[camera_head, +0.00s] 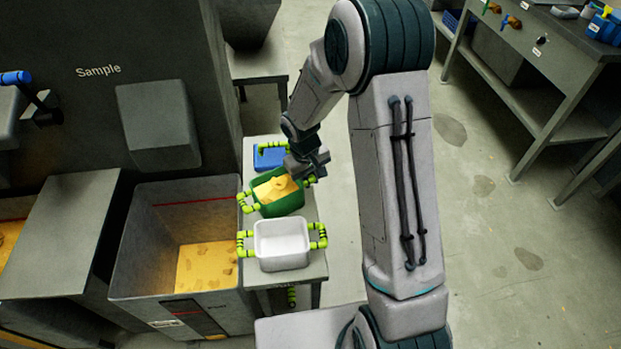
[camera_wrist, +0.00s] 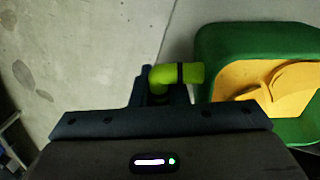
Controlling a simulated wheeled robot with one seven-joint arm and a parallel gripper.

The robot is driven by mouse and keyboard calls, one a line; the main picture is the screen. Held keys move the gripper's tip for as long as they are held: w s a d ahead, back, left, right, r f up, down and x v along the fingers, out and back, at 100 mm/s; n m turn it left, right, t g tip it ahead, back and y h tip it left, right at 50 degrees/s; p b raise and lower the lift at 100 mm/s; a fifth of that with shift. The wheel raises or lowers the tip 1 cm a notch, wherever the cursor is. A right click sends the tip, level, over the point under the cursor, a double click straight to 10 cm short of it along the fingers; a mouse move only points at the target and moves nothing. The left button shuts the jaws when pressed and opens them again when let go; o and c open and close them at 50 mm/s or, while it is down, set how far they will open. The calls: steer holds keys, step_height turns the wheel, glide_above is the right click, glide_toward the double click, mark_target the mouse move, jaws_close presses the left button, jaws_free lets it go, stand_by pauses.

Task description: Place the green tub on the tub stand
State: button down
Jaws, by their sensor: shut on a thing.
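The green tub (camera_head: 284,204) has lime handles and holds a yellow material. It is on or just above a narrow grey stand (camera_head: 313,261), between a blue tub and a white tub; I cannot tell whether it touches the surface. My gripper (camera_head: 311,175) is at the tub's right handle, shut on it. In the wrist view the gripper (camera_wrist: 163,92) is around the lime handle (camera_wrist: 180,75), with the green tub (camera_wrist: 255,40) to the right. Part of the blue tub is hidden behind my gripper.
The blue tub (camera_head: 269,156) stands behind and the white empty tub (camera_head: 282,244) in front, both close to the green tub. A grey bin (camera_head: 135,255) with yellow material is to the left. A workbench (camera_head: 560,55) is at the upper right. Open floor (camera_head: 480,230) lies to the right.

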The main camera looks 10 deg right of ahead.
steer(key=shift+f, duration=0.1)
steer(key=c, duration=1.4)
jaws_free()
step_height(320, 180, up, 12)
steer(key=a, duration=0.1)
steer(key=s+d+r+m, duration=0.1)
steer(key=s+d+r, duration=0.1)
steer(key=s, duration=0.5)
steer(key=s+d+r+m+t+y, duration=0.1)
steer(key=s+d+r+m, duration=0.1)
steer(key=s+r, duration=0.3)
steer(key=s+d+r+m+t, duration=0.1)
steer(key=s+d+r, duration=0.1)
steer(key=s, duration=0.7)
steer(key=shift+p+v, duration=0.4)
steer(key=shift+v, duration=0.4)
